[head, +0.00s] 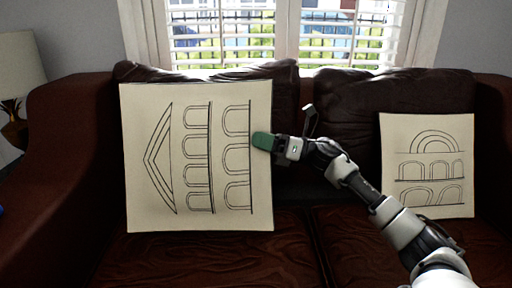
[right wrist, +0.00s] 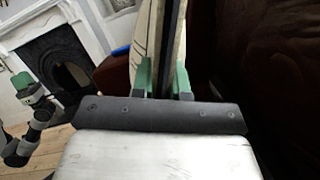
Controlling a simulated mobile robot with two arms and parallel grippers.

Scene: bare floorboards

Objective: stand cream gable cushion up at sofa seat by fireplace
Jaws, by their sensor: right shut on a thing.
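The cream gable cushion (head: 190,190) is upright before the left back cushion of the brown sofa (head: 60,120). Its drawing lies sideways, with the gable's peak pointing left. I cannot tell whether its bottom edge touches the seat. My right gripper (head: 264,141) is shut on its right edge. In the right wrist view the green fingers (right wrist: 162,78) clasp the cushion's thin edge (right wrist: 146,45). The fireplace (right wrist: 62,55) shows at the left of that view. My left gripper (right wrist: 22,84) shows there too, its jaws unclear.
A smaller cream cushion with arches (head: 427,190) leans on the sofa's right side. A lamp (head: 20,75) stands beyond the left armrest. A shuttered window (head: 280,40) is behind the sofa. The seat in front of the right back cushion (head: 395,95) is partly clear.

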